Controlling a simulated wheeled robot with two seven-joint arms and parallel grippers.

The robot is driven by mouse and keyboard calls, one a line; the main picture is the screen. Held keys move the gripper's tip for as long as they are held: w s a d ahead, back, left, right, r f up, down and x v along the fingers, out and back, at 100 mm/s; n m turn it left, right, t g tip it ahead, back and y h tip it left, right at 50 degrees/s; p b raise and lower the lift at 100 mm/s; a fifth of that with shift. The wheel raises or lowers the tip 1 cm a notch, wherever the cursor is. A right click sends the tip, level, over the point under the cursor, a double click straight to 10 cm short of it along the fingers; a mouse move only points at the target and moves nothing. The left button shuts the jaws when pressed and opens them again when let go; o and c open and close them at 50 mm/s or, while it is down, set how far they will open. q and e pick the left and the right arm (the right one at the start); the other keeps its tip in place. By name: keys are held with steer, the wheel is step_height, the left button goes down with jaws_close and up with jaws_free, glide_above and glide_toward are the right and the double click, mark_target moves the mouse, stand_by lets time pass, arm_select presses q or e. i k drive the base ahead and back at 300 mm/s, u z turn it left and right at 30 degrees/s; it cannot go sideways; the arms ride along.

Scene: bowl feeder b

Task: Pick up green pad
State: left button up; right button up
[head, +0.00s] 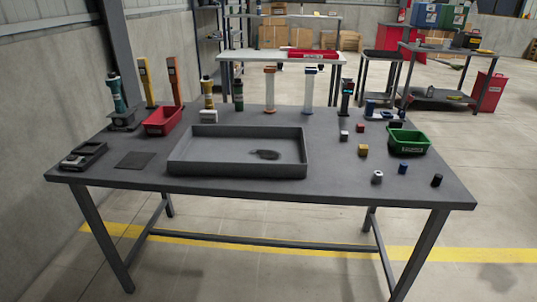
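I cannot make out a distinct green pad in the head view. A flat, dark grey square pad (132,160) lies on the left of the table (240,190). A green bin (407,142) stands at the table's right side; its inside looks dark and I cannot tell what it holds. Neither of my grippers is in view.
A shallow grey tray (237,171) fills the table's middle, with a dark patch inside. A red bin (163,121) and a black device (83,156) are at left. Several small blocks, including a blue one (403,168), lie at right. Upright tools line the back.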

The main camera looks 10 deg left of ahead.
mark_target(392, 124)
steer(key=k, duration=1.65)
steer(key=z, duration=1.2)
steer(key=i, duration=7.4)
steer(key=u, duration=4.7)
